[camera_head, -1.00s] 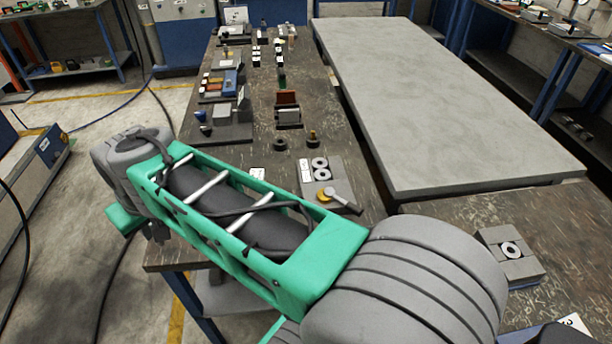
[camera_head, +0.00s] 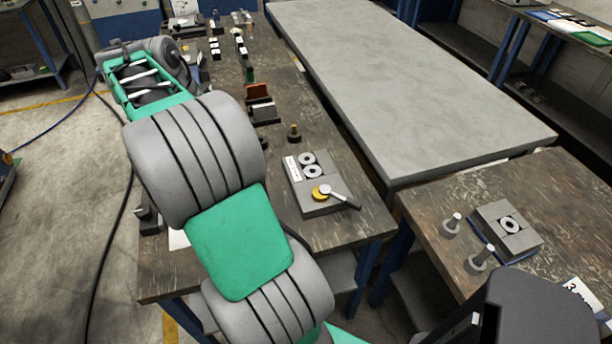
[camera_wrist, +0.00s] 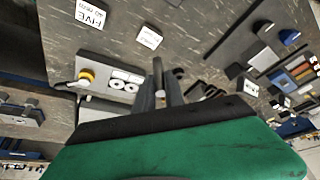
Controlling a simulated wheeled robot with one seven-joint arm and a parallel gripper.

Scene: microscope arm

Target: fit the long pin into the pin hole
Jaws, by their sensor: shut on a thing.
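In the wrist view my gripper (camera_wrist: 160,92) is shut on a slim grey pin (camera_wrist: 157,68) that stands up between its fingers. Its lower part is hidden by the fingers. Behind it lies a grey plate (camera_wrist: 101,66) with two white rings (camera_wrist: 125,80) and a yellow knob (camera_wrist: 87,76). In the head view the same plate (camera_head: 323,205) lies on the dark bench, with a silver-and-black handled piece (camera_head: 343,197) on it. I cannot tell which opening is the pin hole. My gripper is not clearly visible in the head view.
A small dark post (camera_head: 294,133) stands behind the plate. The large grey slab (camera_head: 420,90) is bare.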

